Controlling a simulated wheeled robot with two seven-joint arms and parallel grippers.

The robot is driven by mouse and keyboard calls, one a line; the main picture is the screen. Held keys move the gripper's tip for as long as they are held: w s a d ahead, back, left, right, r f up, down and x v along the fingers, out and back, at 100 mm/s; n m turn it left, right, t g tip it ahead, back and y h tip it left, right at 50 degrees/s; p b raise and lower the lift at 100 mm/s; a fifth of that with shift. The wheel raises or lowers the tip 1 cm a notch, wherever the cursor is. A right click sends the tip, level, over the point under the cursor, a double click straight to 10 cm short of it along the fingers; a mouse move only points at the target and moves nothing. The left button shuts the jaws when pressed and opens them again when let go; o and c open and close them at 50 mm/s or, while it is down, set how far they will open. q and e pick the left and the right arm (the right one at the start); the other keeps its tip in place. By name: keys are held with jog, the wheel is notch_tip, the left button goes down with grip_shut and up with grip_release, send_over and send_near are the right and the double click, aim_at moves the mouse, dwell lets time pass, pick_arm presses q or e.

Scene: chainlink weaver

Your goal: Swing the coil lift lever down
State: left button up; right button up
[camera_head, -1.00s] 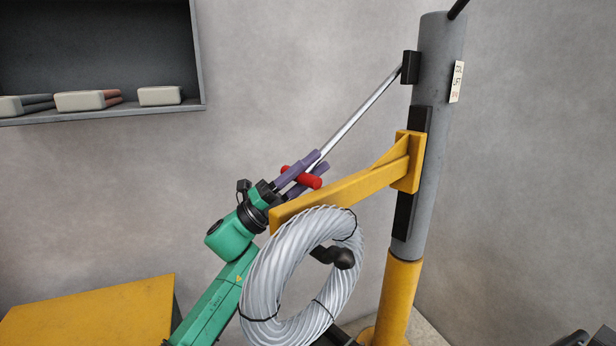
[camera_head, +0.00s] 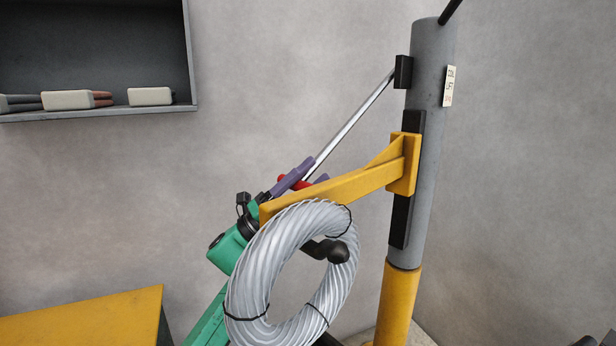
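The coil lift lever (camera_head: 349,126) is a thin silver rod. It slopes down and left from a black pivot block (camera_head: 403,72) on the grey post (camera_head: 431,110) to a red handle (camera_head: 306,184). My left gripper (camera_head: 315,171), green with purple fingers, is shut on the red handle, one finger on each side. The yellow bracket arm (camera_head: 340,188) partly hides the handle and fingers. A coil of pale cable (camera_head: 262,275) hangs under that arm, in front of my green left arm. My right gripper is not in view.
A label (camera_head: 449,86) is on the post. A grey wall shelf (camera_head: 110,115) with pale blocks is at the upper left. A yellow flat surface (camera_head: 80,318) lies at the lower left. The wall space left of the lever is clear.

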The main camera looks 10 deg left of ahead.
pick_arm(q)
jog(key=v, duration=0.7)
jog(key=shift+a+f, duration=0.2)
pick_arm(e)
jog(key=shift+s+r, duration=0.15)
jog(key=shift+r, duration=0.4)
